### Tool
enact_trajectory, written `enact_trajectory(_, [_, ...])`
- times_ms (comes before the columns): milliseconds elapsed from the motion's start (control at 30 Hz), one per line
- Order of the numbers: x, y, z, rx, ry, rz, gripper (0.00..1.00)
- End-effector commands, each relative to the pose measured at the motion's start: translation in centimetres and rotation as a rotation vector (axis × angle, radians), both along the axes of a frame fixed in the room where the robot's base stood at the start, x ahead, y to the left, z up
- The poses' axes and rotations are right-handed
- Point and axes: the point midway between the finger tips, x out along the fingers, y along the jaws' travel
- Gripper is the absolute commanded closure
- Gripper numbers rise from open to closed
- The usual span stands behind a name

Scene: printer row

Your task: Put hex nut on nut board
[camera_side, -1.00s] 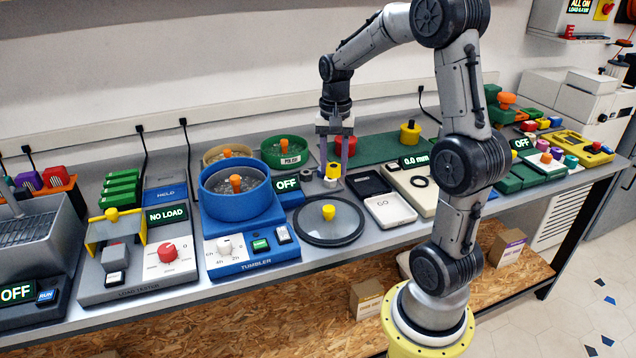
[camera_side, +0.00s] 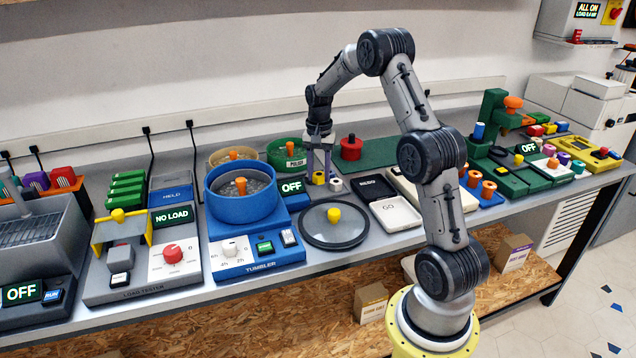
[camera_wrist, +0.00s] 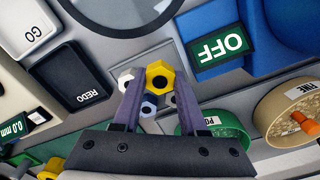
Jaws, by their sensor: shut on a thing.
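My gripper (camera_wrist: 157,82) points down at the back of the bench, and its two fingers are closed around a yellow hex nut (camera_wrist: 160,75). In the side view my gripper (camera_side: 318,178) is just right of the tumbler, with the yellow nut (camera_side: 318,179) low between its fingertips. A white nut-like piece (camera_wrist: 125,79) lies beside the left finger in the wrist view; it also shows in the side view (camera_side: 336,184). A blue-and-white piece (camera_wrist: 149,104) is partly hidden behind the yellow nut. I cannot clearly make out the nut board's outline or any gap beneath the nut.
The blue tumbler (camera_side: 240,200) stands left of my gripper. REDO (camera_side: 372,188) and GO (camera_side: 395,213) trays are right. The green POLISH bowl (camera_side: 287,152) and a red pot (camera_side: 351,150) are close by.

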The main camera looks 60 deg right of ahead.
Motion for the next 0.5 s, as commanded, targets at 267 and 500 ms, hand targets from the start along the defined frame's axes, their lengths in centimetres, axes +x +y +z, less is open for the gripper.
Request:
enact_trajectory(267, [0.5,-0.4,-2.6,0.002,0.001,0.0,1.0])
enact_trajectory(500, [0.5,-0.4,-3.8,-0.002,-0.001,0.0,1.0])
